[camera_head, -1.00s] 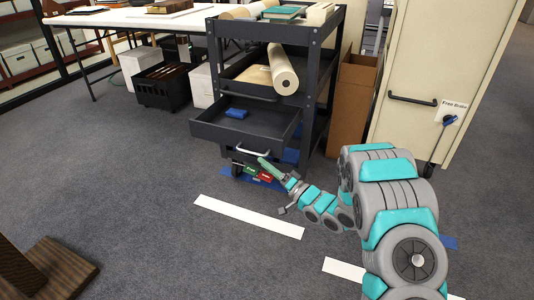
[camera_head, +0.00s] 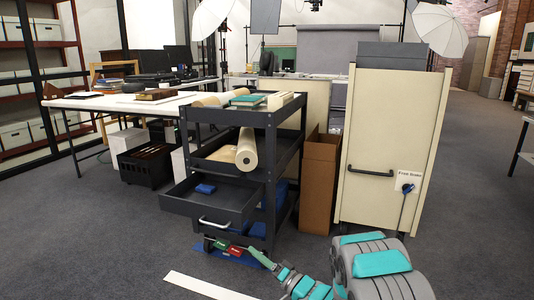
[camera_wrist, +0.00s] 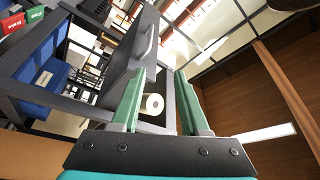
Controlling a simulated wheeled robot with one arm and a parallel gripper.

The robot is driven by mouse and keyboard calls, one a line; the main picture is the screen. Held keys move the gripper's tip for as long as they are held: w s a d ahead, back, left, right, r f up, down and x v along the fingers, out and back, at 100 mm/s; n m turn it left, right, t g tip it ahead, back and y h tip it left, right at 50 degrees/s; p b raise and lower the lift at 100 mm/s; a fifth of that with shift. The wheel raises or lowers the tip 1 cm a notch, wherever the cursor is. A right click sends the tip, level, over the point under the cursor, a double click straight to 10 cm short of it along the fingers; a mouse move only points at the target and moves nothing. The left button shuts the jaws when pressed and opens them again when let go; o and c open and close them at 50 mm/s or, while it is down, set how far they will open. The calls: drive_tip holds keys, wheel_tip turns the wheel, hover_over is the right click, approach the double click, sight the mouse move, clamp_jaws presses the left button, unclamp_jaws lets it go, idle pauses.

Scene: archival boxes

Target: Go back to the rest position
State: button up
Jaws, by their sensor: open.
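My gripper (camera_head: 259,256) is low in front of the black cart (camera_head: 268,190), near its bottom level and below the pulled-out drawer (camera_head: 235,213). In the wrist view my gripper (camera_wrist: 160,75) shows two green fingers standing apart with nothing held between them. The white roll (camera_wrist: 153,104) seen through the gap is behind the fingers, on the cart. My arm reaches in from the lower right of the head view. A small blue item (camera_head: 205,189) lies in the open drawer.
A brown open carton (camera_head: 318,190) and a cream cabinet (camera_head: 378,140) stand right of the cart. Carpet left of the white floor strip (camera_head: 205,287) is clear.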

drive_tip(key=w+d+r+h+p, duration=0.1)
drive_tip(key=w+d+r+h, duration=0.1)
drive_tip(key=d+h, duration=0.45)
drive_tip(key=w+d+r+h, duration=0.1)
drive_tip(key=d+r+h, duration=0.1)
drive_tip(key=d+h, duration=0.4)
drive_tip(key=s+d+r+g+h, duration=0.4)
drive_tip(key=s+d, duration=0.7)
drive_tip(key=s, duration=0.1)
drive_tip(key=s+a+r+g, duration=0.1)
drive_tip(key=s+g, duration=0.2)
drive_tip(key=s, duration=1)
drive_tip(key=s+a+r+n+g+p, duration=0.1)
drive_tip(key=s+g, duration=0.3)
drive_tip(key=s, duration=1)
drive_tip(key=s+a+r+g+p, duration=0.1)
drive_tip(key=s+a+r+g, duration=0.1)
drive_tip(key=s, duration=1.2)
drive_tip(key=shift+s+a+r+g+y, duration=0.2)
drive_tip(key=shift+a+r+g+y, duration=0.15)
drive_tip(key=shift+a+g, duration=0.35)
